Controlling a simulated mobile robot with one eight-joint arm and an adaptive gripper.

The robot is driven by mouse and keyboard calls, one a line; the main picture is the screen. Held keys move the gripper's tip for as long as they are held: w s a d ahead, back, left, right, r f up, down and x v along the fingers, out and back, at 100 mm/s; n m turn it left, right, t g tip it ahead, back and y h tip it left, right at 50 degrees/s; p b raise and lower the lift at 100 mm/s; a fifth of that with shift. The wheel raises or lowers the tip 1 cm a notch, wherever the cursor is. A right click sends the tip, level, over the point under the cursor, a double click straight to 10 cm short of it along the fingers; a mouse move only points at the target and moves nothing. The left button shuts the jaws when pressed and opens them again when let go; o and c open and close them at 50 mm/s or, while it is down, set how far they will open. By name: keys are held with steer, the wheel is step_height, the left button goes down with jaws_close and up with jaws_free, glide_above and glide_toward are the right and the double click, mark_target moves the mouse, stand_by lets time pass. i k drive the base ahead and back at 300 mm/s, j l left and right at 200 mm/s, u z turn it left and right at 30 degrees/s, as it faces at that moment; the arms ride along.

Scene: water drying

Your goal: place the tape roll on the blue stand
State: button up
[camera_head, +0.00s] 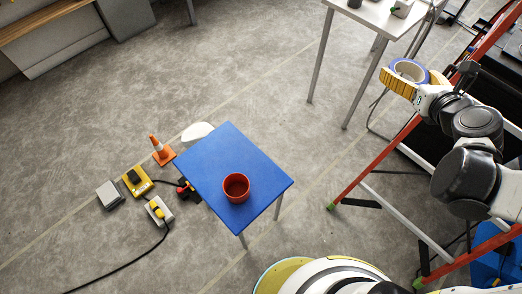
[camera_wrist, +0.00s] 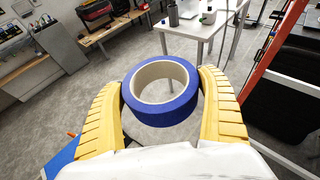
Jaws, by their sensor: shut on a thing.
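My gripper (camera_wrist: 161,108) has two yellow ribbed fingers and is shut on the tape roll (camera_wrist: 160,110), a blue ring with a pale core. The roll sits between the fingers, one on each side. In the head view the gripper (camera_head: 411,77) holds the roll (camera_head: 408,68) in the air at the upper right, near the ladder. The blue stand (camera_head: 208,163) is a small blue table with metal legs, left of centre and well apart from the gripper. A red cup (camera_head: 236,187) is on its top. A corner of the stand shows at the lower left of the wrist view (camera_wrist: 65,158).
An orange ladder (camera_head: 385,150) stands at the right beside my arm. A white table (camera_head: 372,14) is at the top. An orange cone (camera_head: 160,149), a yellow box (camera_head: 137,180) and a grey box (camera_head: 110,195) lie left of the stand. Open floor lies between stand and ladder.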

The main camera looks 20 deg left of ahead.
mark_target(208, 162)
steer(key=l+u, duration=0.1)
steer(key=u, duration=0.35)
steer(key=l+u, duration=0.1)
steer(key=u, duration=0.35)
steer(key=l+u, duration=0.1)
steer(key=u, duration=0.3)
steer(key=l+u, duration=0.1)
steer(key=u, duration=0.35)
steer(key=k+u, duration=0.1)
steer(key=u, duration=0.35)
steer(key=l+u, duration=0.1)
steer(key=u, duration=0.35)
steer(key=k+u, duration=0.1)
steer(key=u, duration=0.35)
